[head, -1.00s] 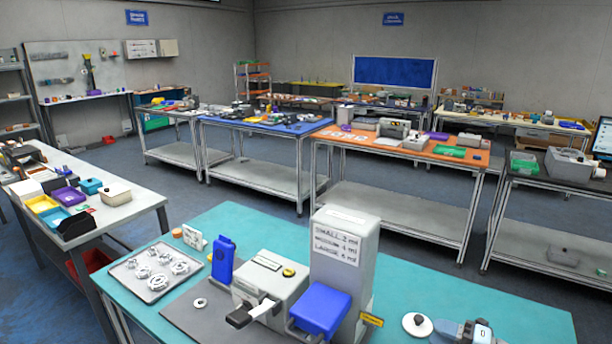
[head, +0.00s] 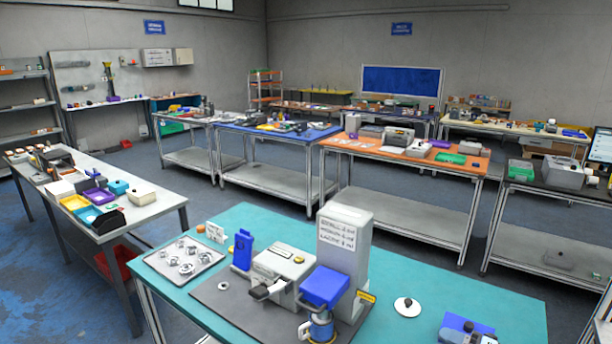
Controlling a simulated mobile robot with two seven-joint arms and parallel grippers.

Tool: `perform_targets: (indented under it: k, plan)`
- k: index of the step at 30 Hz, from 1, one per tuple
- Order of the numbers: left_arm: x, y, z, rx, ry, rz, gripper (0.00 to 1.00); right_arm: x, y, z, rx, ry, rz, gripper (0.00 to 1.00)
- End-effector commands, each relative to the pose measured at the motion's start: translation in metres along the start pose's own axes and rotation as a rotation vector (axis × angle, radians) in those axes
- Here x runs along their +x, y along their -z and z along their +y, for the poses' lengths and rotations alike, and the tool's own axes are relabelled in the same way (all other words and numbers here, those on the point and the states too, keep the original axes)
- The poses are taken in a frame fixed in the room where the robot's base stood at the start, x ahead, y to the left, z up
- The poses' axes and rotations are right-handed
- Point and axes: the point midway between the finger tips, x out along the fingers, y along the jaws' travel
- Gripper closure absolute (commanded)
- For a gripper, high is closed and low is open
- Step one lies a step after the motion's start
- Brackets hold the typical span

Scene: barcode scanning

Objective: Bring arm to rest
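Neither of my grippers shows in the head view, and I cannot make out either of my arms. A teal-topped table (head: 450,292) stands in front of me. On it is a tall grey machine (head: 346,235) with a printed label, beside a low pale-grey unit (head: 283,264) with a dark lever. A blue box (head: 325,286) sits in front of the tall machine, above a blue and silver cylinder (head: 321,328). An upright blue holder (head: 242,250) stands to the left.
A tray of metal rings (head: 163,265) lies at the teal table's left, and a white disc (head: 407,307) at its right. A white-topped table (head: 148,197) with coloured bins stands left. An orange-topped table (head: 400,153) stands behind.

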Motion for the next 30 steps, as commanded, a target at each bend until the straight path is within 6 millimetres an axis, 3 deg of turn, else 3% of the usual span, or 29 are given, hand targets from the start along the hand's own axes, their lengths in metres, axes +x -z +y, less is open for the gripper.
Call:
perform_targets:
  k: [1, 6, 11, 14, 21, 30]
  plan:
    - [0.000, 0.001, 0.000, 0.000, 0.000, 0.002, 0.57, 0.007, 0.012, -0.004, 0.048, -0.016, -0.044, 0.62]
    - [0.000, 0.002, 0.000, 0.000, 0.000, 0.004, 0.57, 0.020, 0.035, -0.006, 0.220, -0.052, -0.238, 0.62]
    - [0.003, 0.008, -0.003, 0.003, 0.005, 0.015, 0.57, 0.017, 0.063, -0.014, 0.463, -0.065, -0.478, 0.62]
    - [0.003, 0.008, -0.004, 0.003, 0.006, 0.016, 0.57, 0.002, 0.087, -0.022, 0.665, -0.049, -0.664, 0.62]
    - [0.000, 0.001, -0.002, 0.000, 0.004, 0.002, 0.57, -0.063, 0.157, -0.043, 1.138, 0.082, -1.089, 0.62]
    - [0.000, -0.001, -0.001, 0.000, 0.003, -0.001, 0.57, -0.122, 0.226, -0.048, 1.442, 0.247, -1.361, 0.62]
